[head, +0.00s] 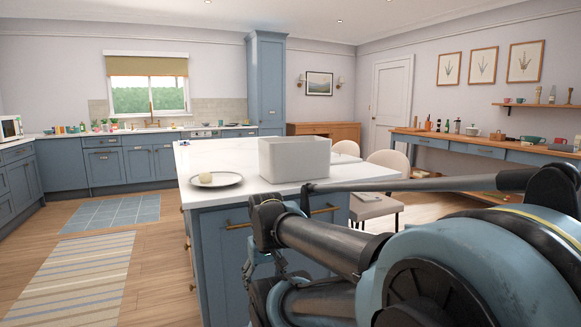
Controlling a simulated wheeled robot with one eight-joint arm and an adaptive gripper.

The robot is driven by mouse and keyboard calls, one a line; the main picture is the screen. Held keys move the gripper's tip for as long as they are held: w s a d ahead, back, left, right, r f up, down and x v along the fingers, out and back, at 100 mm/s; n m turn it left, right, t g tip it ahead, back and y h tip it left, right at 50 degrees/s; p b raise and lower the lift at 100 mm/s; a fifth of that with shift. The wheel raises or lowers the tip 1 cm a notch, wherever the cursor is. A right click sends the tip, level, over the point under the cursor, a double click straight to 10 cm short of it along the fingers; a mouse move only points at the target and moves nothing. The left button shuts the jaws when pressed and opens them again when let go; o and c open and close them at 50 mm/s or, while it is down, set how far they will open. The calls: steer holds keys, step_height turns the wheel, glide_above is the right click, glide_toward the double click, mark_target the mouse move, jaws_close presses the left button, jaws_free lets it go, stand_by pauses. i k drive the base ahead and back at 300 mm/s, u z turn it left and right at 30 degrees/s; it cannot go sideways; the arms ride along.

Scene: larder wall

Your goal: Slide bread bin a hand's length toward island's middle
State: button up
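The bread bin (294,158) is a plain pale grey box. It stands upright on the white top of the island (217,155), near its front right corner. My dark arm reaches in from the lower right, in front of the island, and hides part of its front. Dark linkage at the arm's left end may be my gripper (262,268), low before the island's front and below the bin. I cannot make out its fingers or whether they hold anything. No contact between my arm and the bin can be made out.
A plate (216,180) with a pale round item lies on the island, left of the bin. Pale chairs (388,162) stand at the island's right side. A striped rug (75,280) lies on the floor at left.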

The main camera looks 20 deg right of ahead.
mark_target(285, 159)
steer(key=u, duration=0.2)
steer(key=k, duration=1)
steer(key=z, duration=0.65)
steer(key=i, duration=1.05)
